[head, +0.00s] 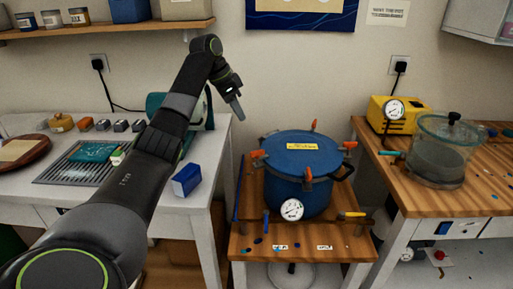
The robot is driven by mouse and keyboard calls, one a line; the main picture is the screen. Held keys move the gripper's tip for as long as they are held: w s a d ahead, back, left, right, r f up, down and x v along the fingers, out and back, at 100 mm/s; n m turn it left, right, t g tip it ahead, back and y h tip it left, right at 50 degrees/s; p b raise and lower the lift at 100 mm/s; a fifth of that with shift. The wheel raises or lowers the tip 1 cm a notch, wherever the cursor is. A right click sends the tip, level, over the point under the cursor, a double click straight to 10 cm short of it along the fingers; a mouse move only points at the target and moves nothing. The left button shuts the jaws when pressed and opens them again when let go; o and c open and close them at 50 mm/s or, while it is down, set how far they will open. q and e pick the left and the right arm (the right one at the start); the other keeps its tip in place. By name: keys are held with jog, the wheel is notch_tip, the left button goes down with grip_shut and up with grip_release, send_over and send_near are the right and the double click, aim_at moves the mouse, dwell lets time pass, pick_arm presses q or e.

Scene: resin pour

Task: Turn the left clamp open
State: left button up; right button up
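The blue pressure pot (300,194) stands on a low wooden stand, with its blue lid (290,147) on. Several orange-handled clamps sit around the lid rim. The left clamp (258,154) is at the lid's left edge, and its handle lies roughly flat. The front clamp (308,173) hangs at the front, the right clamp (350,144) is at the right, and the back clamp (314,124) stands up. My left gripper (237,107) is in the air above and left of the pot, apart from it. I see it edge-on, so its opening is unclear. My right gripper is out of view.
The low stand (247,247) carries a gauge (292,210) on the pot's front and a yellow-handled tool (352,215). A blue box (186,179) lies on the left white table. A yellow pump (395,113) and a glass chamber (440,150) stand on the right bench.

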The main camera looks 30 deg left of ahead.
aim_at(256, 151)
pick_arm(q)
jog(key=p+x, duration=0.1)
jog(key=x, duration=1.5)
jog(key=shift+s+a, duration=0.1)
grip_shut()
